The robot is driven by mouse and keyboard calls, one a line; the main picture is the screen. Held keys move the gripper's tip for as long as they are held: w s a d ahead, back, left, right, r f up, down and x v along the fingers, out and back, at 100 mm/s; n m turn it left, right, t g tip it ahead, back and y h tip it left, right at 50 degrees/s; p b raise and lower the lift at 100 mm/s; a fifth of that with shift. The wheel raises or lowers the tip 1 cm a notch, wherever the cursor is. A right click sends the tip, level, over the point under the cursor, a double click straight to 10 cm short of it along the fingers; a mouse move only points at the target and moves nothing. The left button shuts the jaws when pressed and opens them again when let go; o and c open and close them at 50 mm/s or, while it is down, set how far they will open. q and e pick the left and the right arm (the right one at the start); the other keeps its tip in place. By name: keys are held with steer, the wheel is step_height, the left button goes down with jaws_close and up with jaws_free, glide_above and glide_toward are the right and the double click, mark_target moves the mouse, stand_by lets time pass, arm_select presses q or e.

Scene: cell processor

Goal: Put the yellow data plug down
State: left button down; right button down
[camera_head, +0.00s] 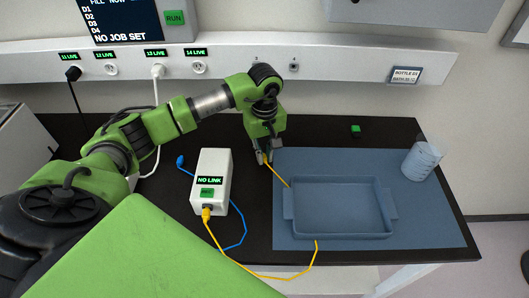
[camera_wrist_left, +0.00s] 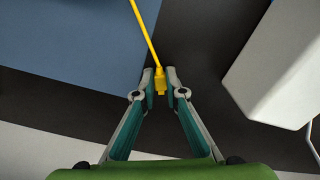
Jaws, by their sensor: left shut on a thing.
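My left gripper (camera_head: 264,157) is shut on the yellow data plug (camera_wrist_left: 160,84), just off the back left corner of the blue mat. In the left wrist view the plug sits between the fingertips of the gripper (camera_wrist_left: 162,80). Its yellow cable (camera_head: 279,177) runs to the blue tray, is hidden there, and shows again at the tray's front. It then loops left to a yellow connector (camera_head: 206,212) in the front of the white box (camera_head: 211,170), whose screen reads NO LINK. I cannot tell whether the held plug touches the table. My right gripper is not in view.
The blue tray (camera_head: 340,232) stands on the blue mat (camera_head: 433,222), with ribbed pale-blue cylinder (camera_head: 421,161) at right. A blue plug (camera_head: 180,160) lies left of the box. A small green block (camera_head: 355,130) is at the back. Black table is bare around (camera_head: 320,133).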

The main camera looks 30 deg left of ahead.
mark_target(265, 157)
arm_select(q)
steer(key=shift+f+b, duration=0.2)
steer(key=shift+b, duration=0.1)
steer(key=c, duration=2.1)
jaws_free()
steer(key=shift+r, duration=0.1)
steer(key=shift+r+p, duration=0.2)
steer(key=shift+p, duration=0.15)
steer(key=shift+w+r+b, duration=0.1)
steer(key=shift+r+b, duration=0.2)
steer(key=shift+b, duration=0.05)
steer(key=shift+r+b, duration=1.75)
steer(key=shift+r, duration=3.9)
